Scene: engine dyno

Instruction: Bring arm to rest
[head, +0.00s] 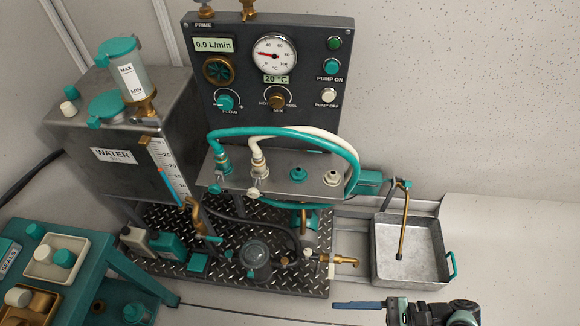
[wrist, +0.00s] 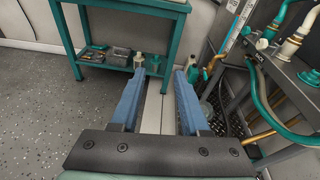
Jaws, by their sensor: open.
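My gripper (wrist: 160,92) shows in the wrist view with two blue fingers spread apart and nothing between them. It points down toward the floor, between a teal shelf cart and the dyno stand. In the head view, part of my gripper (head: 358,304) shows at the bottom edge, right of centre, with a blue finger reaching left. It is in front of the metal tray and apart from it. The rest of my arm is cut off by the frame's bottom edge.
The dyno panel (head: 310,120) stands behind a hose manifold (head: 325,180) on a black tread plate (head: 225,285). A metal tray (head: 440,255) is at right. A WATER tank (head: 90,125) stands at left. The teal cart (head: 110,260) holds parts trays; its lower shelf (wrist: 110,62) shows in the wrist view.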

